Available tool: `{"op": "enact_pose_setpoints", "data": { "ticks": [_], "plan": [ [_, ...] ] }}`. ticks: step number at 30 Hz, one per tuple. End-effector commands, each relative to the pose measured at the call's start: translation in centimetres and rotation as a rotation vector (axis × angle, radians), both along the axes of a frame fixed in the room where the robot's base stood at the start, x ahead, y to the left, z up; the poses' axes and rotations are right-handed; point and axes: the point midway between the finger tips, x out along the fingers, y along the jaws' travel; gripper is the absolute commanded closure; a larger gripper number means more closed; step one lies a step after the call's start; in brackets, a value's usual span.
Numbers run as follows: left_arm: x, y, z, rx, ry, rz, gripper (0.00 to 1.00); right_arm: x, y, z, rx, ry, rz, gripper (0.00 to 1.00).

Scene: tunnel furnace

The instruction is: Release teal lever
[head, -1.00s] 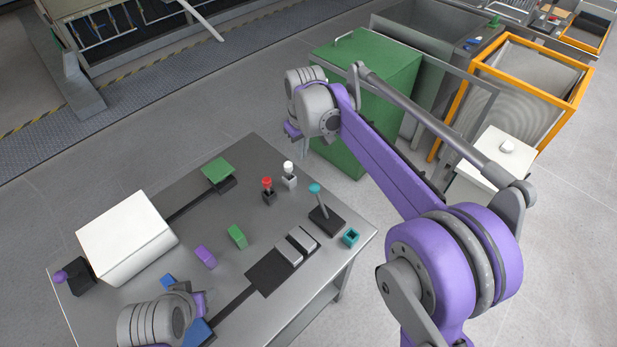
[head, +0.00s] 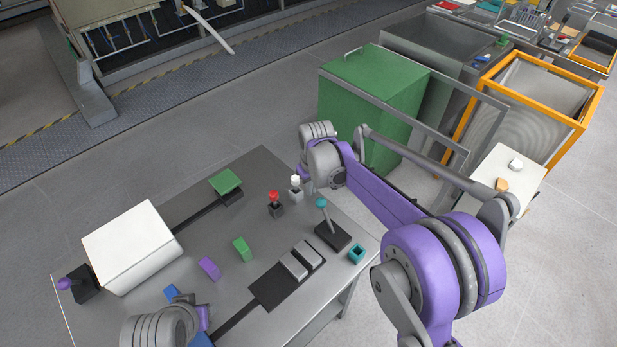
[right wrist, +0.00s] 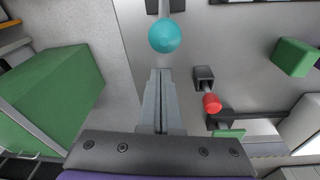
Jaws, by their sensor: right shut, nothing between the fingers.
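The teal lever's ball knob (head: 321,202) stands on a shaft leaning up and left from its black base (head: 333,237), at the table's right side. In the right wrist view the teal knob (right wrist: 165,36) is just beyond the tips of my right gripper (right wrist: 160,75), apart from them. That gripper's fingers are together and empty.
A small teal open block (head: 356,253) lies near the table's right edge. A white box (head: 130,245) fills the left side. A green cabinet (head: 370,105) stands behind.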

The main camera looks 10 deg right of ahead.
Motion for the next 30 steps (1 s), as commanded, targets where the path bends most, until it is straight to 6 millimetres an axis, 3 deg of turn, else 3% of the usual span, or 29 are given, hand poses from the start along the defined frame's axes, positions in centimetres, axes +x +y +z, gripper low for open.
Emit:
{"op": "enact_pose_setpoints", "data": {
  "ticks": [7,30],
  "plan": [
    [0.1,0.0,0.4,0.0,-0.002,0.0,0.5,-1.9,-0.7,0.5,0.0,0.0,0.001,1.0],
    [0.1,0.0,0.3,0.0,-0.001,0.0,0.5,-2.6,-1.2,1.0,0.035,-0.054,0.0,1.0]
  ]
}}
